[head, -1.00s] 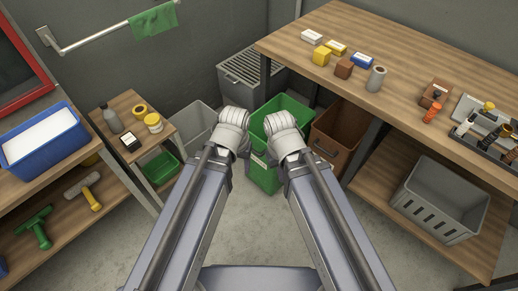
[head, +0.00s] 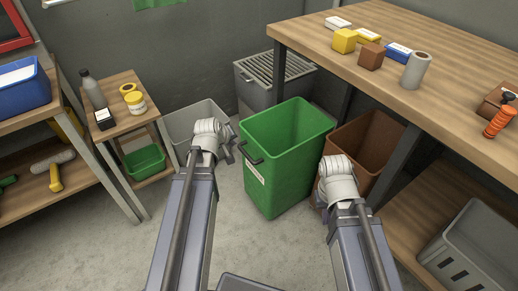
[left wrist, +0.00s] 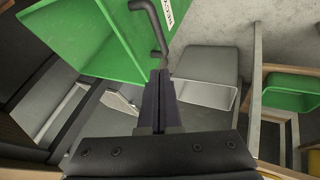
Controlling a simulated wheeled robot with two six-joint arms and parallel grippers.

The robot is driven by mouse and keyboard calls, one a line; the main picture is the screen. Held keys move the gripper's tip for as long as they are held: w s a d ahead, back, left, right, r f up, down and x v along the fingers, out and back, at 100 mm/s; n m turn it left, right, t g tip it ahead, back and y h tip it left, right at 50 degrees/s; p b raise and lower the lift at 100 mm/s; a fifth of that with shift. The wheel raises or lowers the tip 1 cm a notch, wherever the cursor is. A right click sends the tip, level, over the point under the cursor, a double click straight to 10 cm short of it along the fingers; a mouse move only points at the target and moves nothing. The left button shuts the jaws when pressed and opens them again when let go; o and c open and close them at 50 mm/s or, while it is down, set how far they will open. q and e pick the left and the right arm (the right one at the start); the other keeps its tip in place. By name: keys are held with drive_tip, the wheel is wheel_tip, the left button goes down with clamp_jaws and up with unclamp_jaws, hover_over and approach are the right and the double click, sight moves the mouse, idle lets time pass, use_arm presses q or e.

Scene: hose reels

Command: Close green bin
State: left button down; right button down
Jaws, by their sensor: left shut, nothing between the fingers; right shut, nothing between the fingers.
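The green bin (head: 285,172) stands on the floor in the middle of the head view, its top open and its inside showing. A dark handle (head: 252,152) and a white label are on its left face. My left gripper (head: 232,150) is just left of this face, close to the handle. In the left wrist view its fingers (left wrist: 160,76) are shut and empty, their tips by the lower end of the handle (left wrist: 153,25); contact is unclear. My right gripper (head: 320,194) is shut, right of the green bin; its fingertips are mostly hidden by the wrist.
A grey bin (head: 183,124) stands left of the green bin and a brown bin (head: 362,150) right of it, under the workbench (head: 440,65). A grey slatted box (head: 272,75) is behind. A small shelf (head: 125,118) stands at left. Bare floor lies in front.

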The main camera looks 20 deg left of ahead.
use_arm(q)
drive_tip(key=shift+w, duration=0.1)
drive_tip(key=b, duration=0.8)
approach(250, 144)
drive_tip(key=f, duration=0.1)
drive_tip(key=w+f, duration=0.1)
drive_tip(key=a+f, duration=0.1)
drive_tip(key=shift+w+f, duration=0.15)
drive_tip(key=shift+w+d, duration=0.6)
drive_tip(key=shift+w, duration=0.05)
drive_tip(key=w+d, duration=1.5)
drive_tip(key=w, duration=0.5)
drive_tip(key=shift+d, duration=0.25)
